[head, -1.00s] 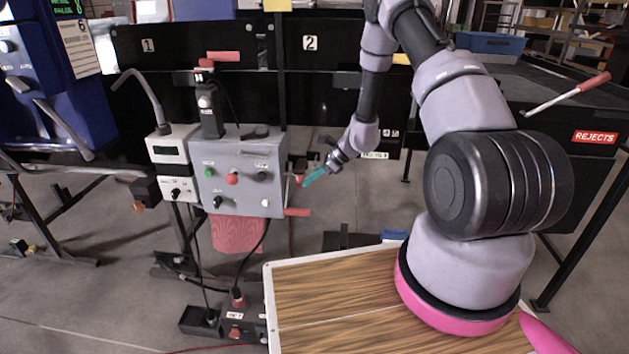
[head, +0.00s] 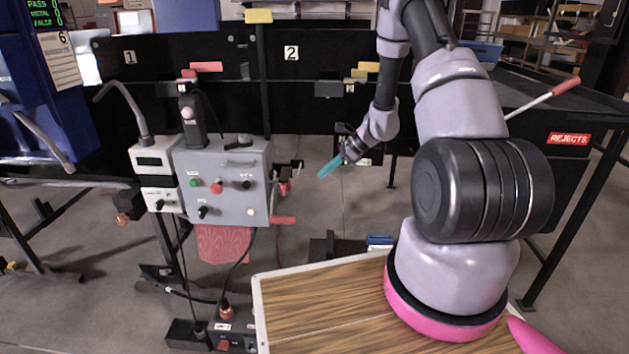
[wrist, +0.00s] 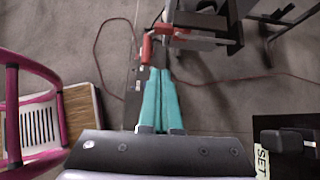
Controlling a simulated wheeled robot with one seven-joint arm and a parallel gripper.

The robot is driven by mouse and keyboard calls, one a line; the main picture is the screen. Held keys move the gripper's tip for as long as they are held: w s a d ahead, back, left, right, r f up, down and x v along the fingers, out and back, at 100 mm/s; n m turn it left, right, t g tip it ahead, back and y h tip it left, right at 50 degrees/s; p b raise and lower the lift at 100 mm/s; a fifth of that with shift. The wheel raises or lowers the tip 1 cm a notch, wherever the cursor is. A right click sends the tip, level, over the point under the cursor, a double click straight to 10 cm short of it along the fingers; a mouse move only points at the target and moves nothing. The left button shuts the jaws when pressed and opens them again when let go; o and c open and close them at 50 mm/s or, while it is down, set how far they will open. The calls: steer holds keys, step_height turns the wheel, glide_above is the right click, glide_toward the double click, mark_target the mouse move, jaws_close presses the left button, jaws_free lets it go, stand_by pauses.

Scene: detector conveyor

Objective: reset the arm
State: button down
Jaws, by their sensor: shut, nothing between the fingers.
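My gripper (head: 329,167) has teal fingers and points down and left in the head view. It hangs in free air to the right of the grey control box (head: 222,183), apart from it. In the wrist view the gripper (wrist: 160,72) shows its two teal fingers lying together, shut and empty. Past the fingertips in the wrist view is a red handle (wrist: 146,48), with the floor behind. My arm is bent, rising from its base and reaching down at the elbow.
A red-tipped handle (head: 284,219) sticks out of the box's right side. A black panel marked 1 and 2 (head: 320,70) stands behind. A black REJECTS bin (head: 545,165) is at right. A wood-topped surface (head: 320,295) lies in front. A red cable (wrist: 100,50) runs over the floor.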

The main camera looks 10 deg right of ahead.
steer(key=shift+s+d+r, duration=0.1)
steer(key=shift+d+r, duration=0.25)
steer(key=s+a+r+n+h, duration=0.15)
steer(key=s+r+n, duration=0.35)
steer(key=r, duration=0.8)
steer(key=s+a+r+n+h, duration=0.15)
steer(key=s+r+n, duration=0.3)
steer(key=r, duration=0.85)
steer(key=s+r+n+t+h, duration=0.1)
steer(key=s+r+n, duration=0.3)
steer(key=s, duration=0.6)
steer(key=s+d+r+n+t+h, duration=0.1)
steer(key=s+r+n+t+h, duration=0.1)
steer(key=s+r, duration=0.7)
steer(key=shift+s+d+n+t+h, duration=0.2)
steer(key=shift+s+n+t+h, duration=0.15)
steer(key=shift+n+t, duration=0.55)
